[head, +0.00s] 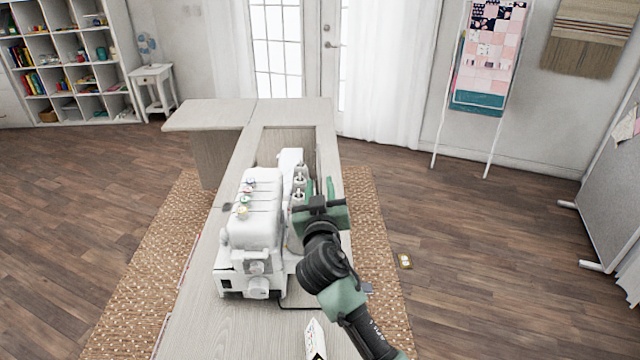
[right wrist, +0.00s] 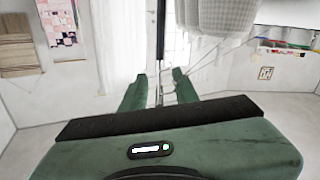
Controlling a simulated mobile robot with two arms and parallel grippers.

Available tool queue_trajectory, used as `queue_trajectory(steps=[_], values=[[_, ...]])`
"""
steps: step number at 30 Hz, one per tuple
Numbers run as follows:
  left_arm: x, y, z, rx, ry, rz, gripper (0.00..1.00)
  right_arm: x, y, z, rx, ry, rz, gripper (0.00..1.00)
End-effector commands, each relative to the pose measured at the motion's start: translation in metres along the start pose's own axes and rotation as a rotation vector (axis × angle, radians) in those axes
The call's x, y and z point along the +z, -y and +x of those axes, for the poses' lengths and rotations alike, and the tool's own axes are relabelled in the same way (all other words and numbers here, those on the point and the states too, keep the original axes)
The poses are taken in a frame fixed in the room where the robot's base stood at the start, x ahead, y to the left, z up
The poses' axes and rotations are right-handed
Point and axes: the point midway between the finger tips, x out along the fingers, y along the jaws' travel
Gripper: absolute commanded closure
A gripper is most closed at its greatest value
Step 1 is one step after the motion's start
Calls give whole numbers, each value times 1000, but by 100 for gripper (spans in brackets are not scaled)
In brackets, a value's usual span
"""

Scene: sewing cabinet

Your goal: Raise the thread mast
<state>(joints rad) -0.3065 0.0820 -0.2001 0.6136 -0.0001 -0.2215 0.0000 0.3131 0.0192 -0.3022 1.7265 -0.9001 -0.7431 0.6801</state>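The white sewing machine (head: 255,215) stands on the cabinet top, with pale thread cones (head: 298,180) behind its right side. My right gripper (head: 322,200) is over the machine's right rear, beside the cones. The right wrist view looks upside down. There the dark upright rod of the thread mast (right wrist: 161,30) runs toward the space between my two fingers (right wrist: 160,90). The fingers are apart, with a visible gap around the thin mast. Thin wire guides (right wrist: 203,58) show beside it. In the head view the gripper hides most of the mast. My left gripper is out of view.
The cabinet top (head: 195,320) is clear at front left. A printed card (head: 316,338) lies near its front right. A small yellowish object (head: 405,261) lies on the floor to the right. A quilt rack (head: 490,60) stands at the back right.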

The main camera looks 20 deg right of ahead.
Motion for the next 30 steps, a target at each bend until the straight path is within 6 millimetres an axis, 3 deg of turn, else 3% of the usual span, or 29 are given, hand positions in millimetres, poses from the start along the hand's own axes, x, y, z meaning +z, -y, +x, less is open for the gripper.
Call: queue_trajectory(steps=[3, 8, 12, 30], values=[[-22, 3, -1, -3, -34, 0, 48, 0, 0, 3, 1, -1, 0, 70], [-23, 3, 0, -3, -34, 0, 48, 0, 0, 2, 1, 0, 1, 70], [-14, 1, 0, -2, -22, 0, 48, 0, 0, 2, 1, 0, 0, 100], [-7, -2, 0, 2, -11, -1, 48, 1, 0, 2, 0, 1, 0, 100]])
